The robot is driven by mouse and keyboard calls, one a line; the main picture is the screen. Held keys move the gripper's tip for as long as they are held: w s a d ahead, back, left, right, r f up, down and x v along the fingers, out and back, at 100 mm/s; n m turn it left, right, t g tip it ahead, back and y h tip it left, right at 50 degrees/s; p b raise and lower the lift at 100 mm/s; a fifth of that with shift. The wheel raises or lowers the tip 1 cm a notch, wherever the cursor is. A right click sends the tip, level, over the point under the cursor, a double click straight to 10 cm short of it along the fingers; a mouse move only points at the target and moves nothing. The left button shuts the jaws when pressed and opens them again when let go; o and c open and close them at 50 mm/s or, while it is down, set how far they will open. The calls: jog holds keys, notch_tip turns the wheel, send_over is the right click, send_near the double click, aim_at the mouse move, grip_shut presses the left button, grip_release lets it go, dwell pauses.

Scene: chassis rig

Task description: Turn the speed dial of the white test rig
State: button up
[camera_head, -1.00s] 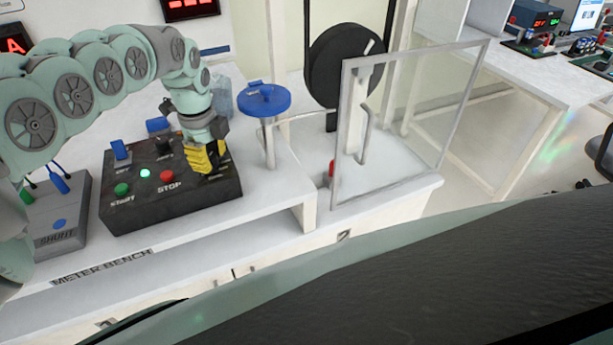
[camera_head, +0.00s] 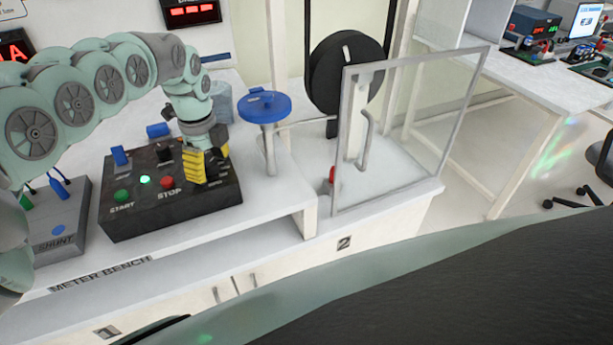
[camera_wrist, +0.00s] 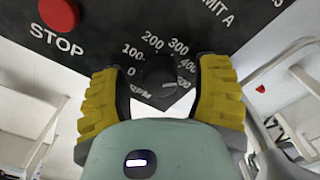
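In the head view my gripper (camera_head: 205,168) points down over the right part of the box and hides the dial there. The box has a green START button (camera_head: 121,195), a lit green lamp (camera_head: 145,180) and a red STOP button (camera_head: 167,182).
A blue-topped stand (camera_head: 264,106) rises just right of the box. Behind the clear guard panel (camera_head: 405,140) stands a black wheel (camera_head: 325,75) with a white mark. A grey SHUNT box (camera_head: 60,225) sits at the left. The white bench front (camera_head: 200,255) is clear.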

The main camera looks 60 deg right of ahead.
aim_at(209, 162)
notch_tip(209, 162, up, 12)
dwell(0.7)
dwell(0.4)
